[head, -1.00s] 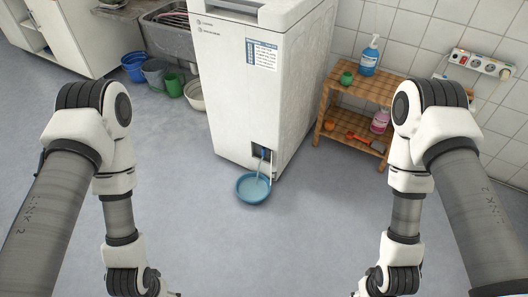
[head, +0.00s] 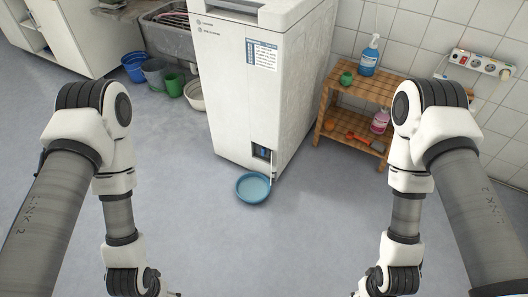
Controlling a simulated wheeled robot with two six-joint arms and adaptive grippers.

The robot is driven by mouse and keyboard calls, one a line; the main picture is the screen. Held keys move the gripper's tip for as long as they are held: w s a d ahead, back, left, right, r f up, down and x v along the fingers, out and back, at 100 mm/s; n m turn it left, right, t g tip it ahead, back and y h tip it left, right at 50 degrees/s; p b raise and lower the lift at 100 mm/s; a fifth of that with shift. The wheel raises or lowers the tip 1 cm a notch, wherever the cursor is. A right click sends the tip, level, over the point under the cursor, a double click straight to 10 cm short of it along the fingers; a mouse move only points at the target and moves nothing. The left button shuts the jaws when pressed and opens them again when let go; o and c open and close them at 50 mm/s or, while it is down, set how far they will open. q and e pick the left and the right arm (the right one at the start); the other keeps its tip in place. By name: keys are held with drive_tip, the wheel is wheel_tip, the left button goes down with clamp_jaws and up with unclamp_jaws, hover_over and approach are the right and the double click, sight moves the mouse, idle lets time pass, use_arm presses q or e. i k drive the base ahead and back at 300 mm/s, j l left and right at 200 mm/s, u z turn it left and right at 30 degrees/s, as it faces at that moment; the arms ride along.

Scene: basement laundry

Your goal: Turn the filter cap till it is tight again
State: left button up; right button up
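The white machine (head: 240,90) stands in the middle of the head view. A small dark opening (head: 262,153) is low on its front, near the right corner, with a small open flap (head: 274,169) at its edge. A blue part, which looks like the filter cap (head: 263,153), shows inside it; how tight it is cannot be told. A blue bowl (head: 252,189) with water stands on the floor below. No stream shows between opening and bowl. My two arms reach down either side to the bottom edge, well apart from the machine; their grippers are outside the picture.
A wooden shelf (head: 360,88) stands right of the machine, with a blue spray bottle (head: 369,58), a green cup (head: 346,78), a pink bottle (head: 380,122) and a red-orange tool (head: 364,140). Several buckets stand by the sink at left. The floor in front is clear.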

sight(266, 151)
drive_tip(key=i+j+z, duration=0.45)
drive_tip(key=j+z, duration=0.2)
drive_tip(key=i+j+z, duration=0.3)
drive_tip(key=k+j, duration=0.1)
